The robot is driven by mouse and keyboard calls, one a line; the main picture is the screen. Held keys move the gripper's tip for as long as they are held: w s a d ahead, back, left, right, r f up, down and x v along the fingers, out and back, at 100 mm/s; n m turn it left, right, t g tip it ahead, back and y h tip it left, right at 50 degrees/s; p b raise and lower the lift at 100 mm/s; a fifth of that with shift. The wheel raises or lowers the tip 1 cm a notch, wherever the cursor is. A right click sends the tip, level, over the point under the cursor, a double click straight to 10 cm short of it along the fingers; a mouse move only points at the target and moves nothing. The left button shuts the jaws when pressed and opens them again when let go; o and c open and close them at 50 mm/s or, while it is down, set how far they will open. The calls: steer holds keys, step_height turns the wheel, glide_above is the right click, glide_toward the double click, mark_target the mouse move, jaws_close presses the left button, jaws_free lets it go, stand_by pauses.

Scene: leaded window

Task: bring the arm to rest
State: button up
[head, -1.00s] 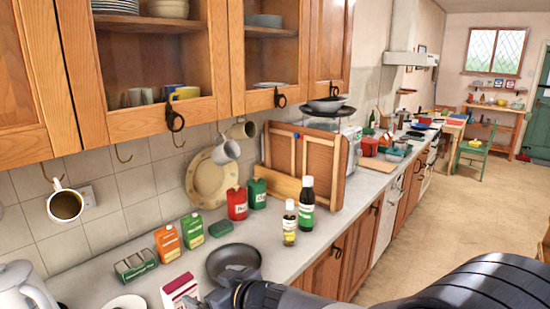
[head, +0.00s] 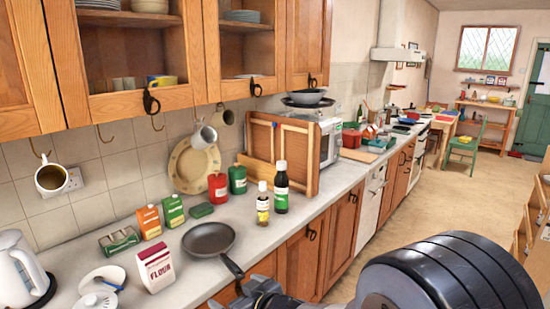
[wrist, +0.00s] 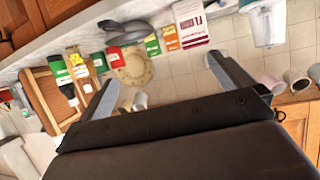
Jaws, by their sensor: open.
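My gripper (wrist: 165,92) is open, with two grey fingers spread apart and nothing between them in the wrist view. In the head view only part of it (head: 255,292) shows at the bottom edge, in front of the counter and below the frying pan (head: 208,239). My dark arm fills the bottom right of the head view. The wrist view is turned over, with the worktop at its top and the tiled wall below.
The counter (head: 330,195) holds a flour box (head: 156,268), a kettle (head: 20,270), two bottles (head: 281,188) and cartons. Mugs (head: 51,178) hang under the wall cupboards (head: 140,60). The floor (head: 450,205) at right is open.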

steer(key=w+d+f+m+t+h+b, duration=0.2)
steer(key=d+f+m+h+b, duration=0.1)
steer(key=d+f, duration=0.7)
steer(key=shift+f+b, duration=0.2)
steer(key=shift+b, duration=0.1)
